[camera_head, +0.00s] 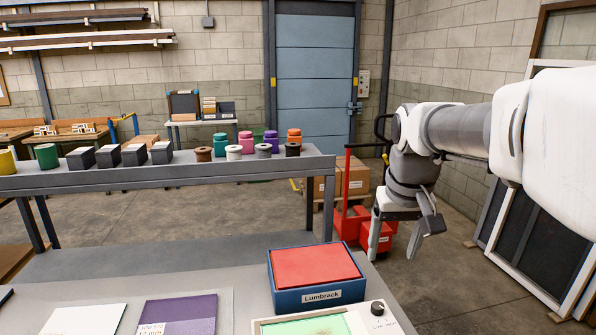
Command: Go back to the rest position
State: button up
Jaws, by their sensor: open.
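My gripper (402,240) hangs at the end of my arm, right of the middle of the view. Its two fingers point down and stand apart, with nothing between them. It is to the right of the blue box labelled "Lumbrack" (318,296) and looks clear of the table's right edge. My arm reaches in from the right side of the view.
The grey table (190,254) holds the blue box with a red top (313,267), a purple booklet (178,314), a white sheet (88,320) and a green-topped device (310,326). A raised shelf (120,181) carries spools and dark blocks. A red pallet truck (347,222) stands behind my gripper.

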jog(key=s+a+f+t, duration=0.1)
jog(key=s+f, duration=0.1)
jog(key=s, duration=0.7)
jog(key=s+a+f+t, duration=0.1)
jog(key=s+f, duration=0.1)
jog(key=s, duration=0.7)
jog(key=shift+s+a+f+t, duration=0.2)
jog(key=shift+t, duration=0.1)
jog(key=c, duration=0.4)
jog(key=shift+o, duration=0.2)
jog(key=shift+a, duration=0.15)
